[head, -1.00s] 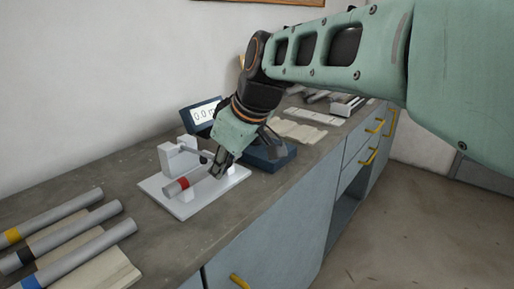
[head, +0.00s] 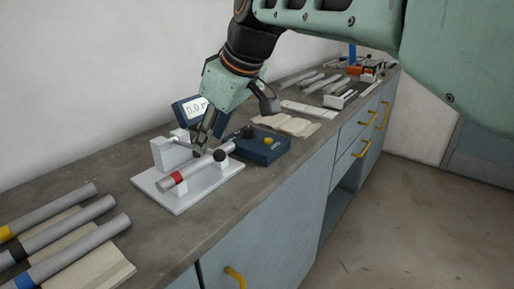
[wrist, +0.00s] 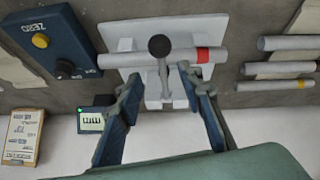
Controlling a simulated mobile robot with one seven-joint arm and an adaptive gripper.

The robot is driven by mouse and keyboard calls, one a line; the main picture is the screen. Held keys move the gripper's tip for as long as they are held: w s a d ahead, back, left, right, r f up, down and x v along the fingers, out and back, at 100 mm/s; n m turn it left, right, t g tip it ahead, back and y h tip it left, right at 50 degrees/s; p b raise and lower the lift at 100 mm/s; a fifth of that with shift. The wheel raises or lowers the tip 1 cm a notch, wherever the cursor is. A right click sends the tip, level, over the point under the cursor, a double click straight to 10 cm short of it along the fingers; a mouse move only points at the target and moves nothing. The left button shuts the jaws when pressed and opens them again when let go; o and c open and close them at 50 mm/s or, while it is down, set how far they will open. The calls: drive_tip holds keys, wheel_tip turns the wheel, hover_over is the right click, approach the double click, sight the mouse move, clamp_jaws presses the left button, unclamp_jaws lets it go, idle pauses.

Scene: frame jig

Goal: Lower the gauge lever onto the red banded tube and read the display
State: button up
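The grey red banded tube (head: 200,171) lies in the white jig (head: 178,204), its red band towards the near left end. The gauge lever, a thin rod with a black knob (head: 219,155), reaches from the jig's rear block across the tube. In the wrist view the knob (wrist: 160,45) overlaps the tube (wrist: 185,57); contact cannot be told. My gripper (wrist: 157,80) is open and empty, with one finger on each side of the lever rod. In the head view my gripper (head: 203,148) is behind the tube. The display (head: 197,107) shows "0.0 m", its end hidden.
A blue box (head: 262,149) with a black knob and yellow button sits right of the jig; the wrist view shows "ZERO" on it. Several banded tubes (head: 62,235) lie at the front left. Cloths and tools lie further back on the bench.

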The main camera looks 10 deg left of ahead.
drive_tip(key=r, duration=0.4)
drive_tip(key=shift+s+a+r, duration=0.1)
drive_tip(key=shift+s+r, duration=0.05)
drive_tip(key=shift+s, duration=0.05)
drive_tip(key=shift+c, duration=0.7)
drive_tip(key=shift+p, duration=0.3)
drive_tip(key=shift+c, duration=1.3)
drive_tip(key=shift+r+p, duration=0.4)
drive_tip(key=shift+p, duration=0.2)
drive_tip(key=shift+c, duration=1.3)
drive_tip(key=r+p, duration=0.1)
drive_tip(key=p, duration=0.2)
drive_tip(key=r+h+p, duration=0.1)
drive_tip(key=p, duration=0.2)
drive_tip(key=shift+a+r+g+p, duration=0.3)
drive_tip(key=shift+a+r, duration=0.05)
drive_tip(key=shift+r, duration=0.05)
clamp_jaws()
drive_tip(key=r+h+p, duration=0.1)
drive_tip(key=r+p, duration=0.1)
drive_tip(key=p, duration=0.3)
drive_tip(key=r+g+h+p, duration=0.1)
drive_tip(key=p, duration=0.4)
drive_tip(key=a+r+m+h+p, duration=0.1)
drive_tip(key=r+p, duration=0.1)
drive_tip(key=p, duration=0.3)
drive_tip(key=shift+s+r, duration=0.3)
